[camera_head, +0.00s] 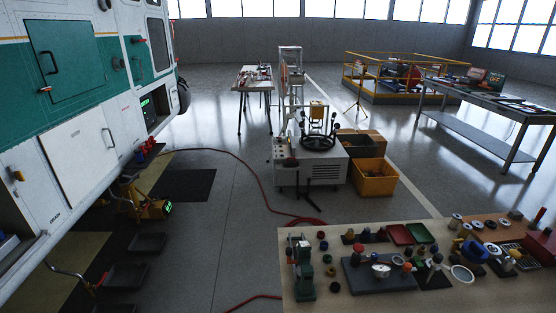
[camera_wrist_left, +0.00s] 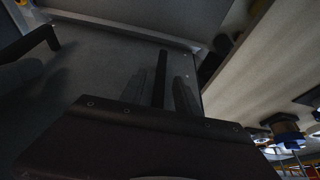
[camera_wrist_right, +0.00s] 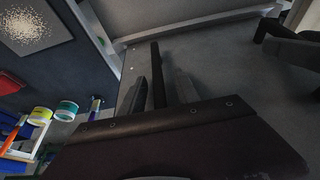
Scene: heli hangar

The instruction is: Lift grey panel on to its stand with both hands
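I cannot make out a grey panel or its stand for certain in the head view. A tall light frame (camera_head: 291,70) stands behind the white machine cart; I cannot tell if it is the stand. No gripper shows in the head view. In the left wrist view my left gripper (camera_wrist_left: 160,80) shows as dark narrow shapes above a plain grey surface. In the right wrist view my right gripper (camera_wrist_right: 158,78) looks much the same. Nothing is clearly held in either, and finger spacing is unclear in the dim light.
A workbench (camera_head: 365,300) with tools and small parts fills the front right. The white cart (camera_head: 312,170) with a black wheel stands mid-floor beside a yellow crate (camera_head: 374,178). A helicopter (camera_head: 75,100) fills the left.

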